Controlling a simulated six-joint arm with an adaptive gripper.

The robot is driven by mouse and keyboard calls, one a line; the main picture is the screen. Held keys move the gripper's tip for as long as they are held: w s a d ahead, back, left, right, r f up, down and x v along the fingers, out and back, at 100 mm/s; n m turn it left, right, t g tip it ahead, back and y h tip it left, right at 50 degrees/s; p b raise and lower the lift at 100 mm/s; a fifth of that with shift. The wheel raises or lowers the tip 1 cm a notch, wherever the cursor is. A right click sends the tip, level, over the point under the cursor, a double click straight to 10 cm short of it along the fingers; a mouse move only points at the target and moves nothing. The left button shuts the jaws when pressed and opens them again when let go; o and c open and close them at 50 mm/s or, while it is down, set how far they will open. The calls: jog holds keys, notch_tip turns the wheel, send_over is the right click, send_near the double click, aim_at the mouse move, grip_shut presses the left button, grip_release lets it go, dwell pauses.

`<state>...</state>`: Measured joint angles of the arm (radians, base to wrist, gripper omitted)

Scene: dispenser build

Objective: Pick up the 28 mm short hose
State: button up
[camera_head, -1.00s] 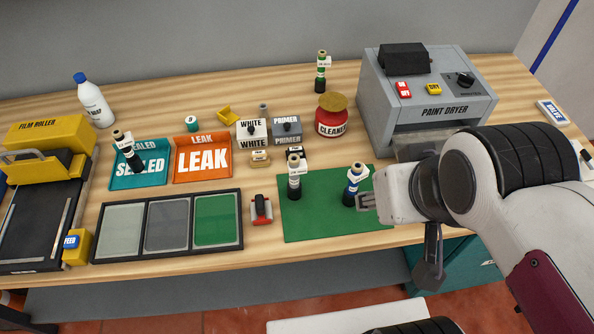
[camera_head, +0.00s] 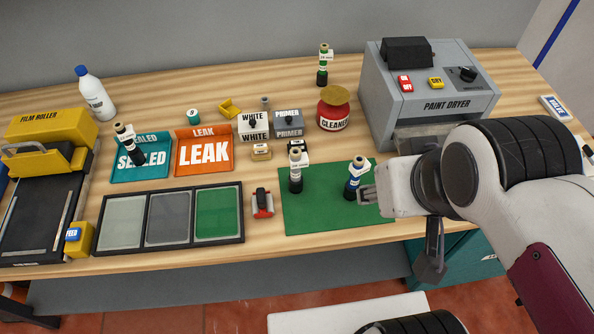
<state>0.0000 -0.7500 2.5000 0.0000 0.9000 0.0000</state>
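Several dark tube-like pieces with tan tops and small white tags are in view, and the tags are too small to read, so I cannot tell which is the 28 mm short hose. One with a blue band (camera_head: 353,181) stands on the green mat (camera_head: 320,219). Another with a pale tag (camera_head: 295,175) stands to its left on the same mat. One leans on the teal SEALED pad (camera_head: 130,150). One with a green band (camera_head: 322,68) stands at the back. My gripper (camera_head: 368,193) is just right of the blue-banded piece, low over the mat; its finger gap and any contact are unclear.
The grey paint dryer (camera_head: 440,108) stands behind my arm. A red cleaner jar (camera_head: 333,120), white and primer boxes (camera_head: 287,127), an orange LEAK pad (camera_head: 203,155), a tray of three panels (camera_head: 170,248) and a red-and-black tool (camera_head: 262,203) are left of the arm.

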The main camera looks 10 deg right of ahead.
jog(key=shift+o, duration=0.4)
jog(key=w+a+f+m+t+y, duration=0.1)
jog(key=w+a+m+t+y, duration=0.15)
jog(key=w+a, duration=0.9)
jog(key=w+a+f+m+t+y, duration=0.1)
jog(key=w+a+m+t, duration=0.15)
jog(key=w+a, duration=0.9)
jog(key=w+d+f+m+t+h, duration=0.1)
jog(key=w+d+f+h, duration=0.15)
jog(key=f, duration=0.35)
jog(key=w+d+f+m+t+h, duration=0.1)
jog(key=w+f+m+h, duration=0.1)
jog(key=f+h, duration=0.25)
jog(key=s+d+f+h, duration=0.1)
jog(key=s+f+h, duration=0.1)
jog(key=s+h, duration=0.2)
jog(key=s+d+f+h, duration=0.1)
jog(key=s+d+h, duration=0.1)
jog(key=s+h, duration=0.2)
jog(key=shift+s+d+f+t, duration=0.25)
jog(key=shift+s+f+t, duration=0.15)
jog(key=shift+s, duration=1.05)
jog(key=shift+w+d+h, duration=0.1)
jog(key=shift+h, duration=0.15)
